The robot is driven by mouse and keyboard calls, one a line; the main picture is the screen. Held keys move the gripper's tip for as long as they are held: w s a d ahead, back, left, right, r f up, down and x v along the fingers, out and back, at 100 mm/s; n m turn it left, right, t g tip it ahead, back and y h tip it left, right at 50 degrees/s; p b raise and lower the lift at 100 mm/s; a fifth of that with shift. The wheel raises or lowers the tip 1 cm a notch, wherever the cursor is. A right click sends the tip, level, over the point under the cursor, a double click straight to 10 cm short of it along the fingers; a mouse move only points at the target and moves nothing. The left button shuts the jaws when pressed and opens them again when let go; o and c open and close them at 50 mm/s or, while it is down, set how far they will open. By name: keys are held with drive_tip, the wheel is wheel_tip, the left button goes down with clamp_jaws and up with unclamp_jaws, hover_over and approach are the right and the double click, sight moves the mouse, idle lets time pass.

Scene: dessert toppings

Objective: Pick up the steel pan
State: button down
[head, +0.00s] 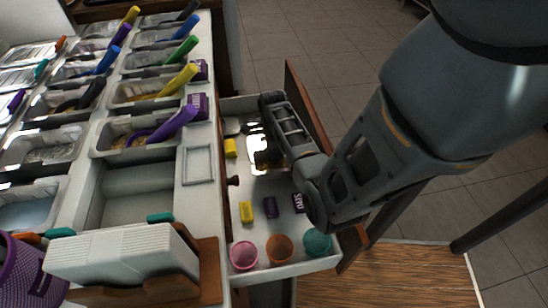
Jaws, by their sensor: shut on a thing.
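The steel pan (256,141) looks like a small, shiny, bright piece inside the open drawer, near its back. My gripper (264,157) reaches down into the drawer from the right and is shut on the pan. The fingers and wrist hide much of the pan. I cannot tell whether the pan is clear of the drawer floor.
The drawer (281,270) holds yellow and purple blocks and pink, orange and teal cups (317,241). Its wooden front stands to the right. On the left, a counter holds topping bins with colored handles and a white stack (125,253) in a wooden holder.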

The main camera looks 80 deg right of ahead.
wheel_tip(320, 180, up, 25)
drive_tip(key=p, duration=0.9)
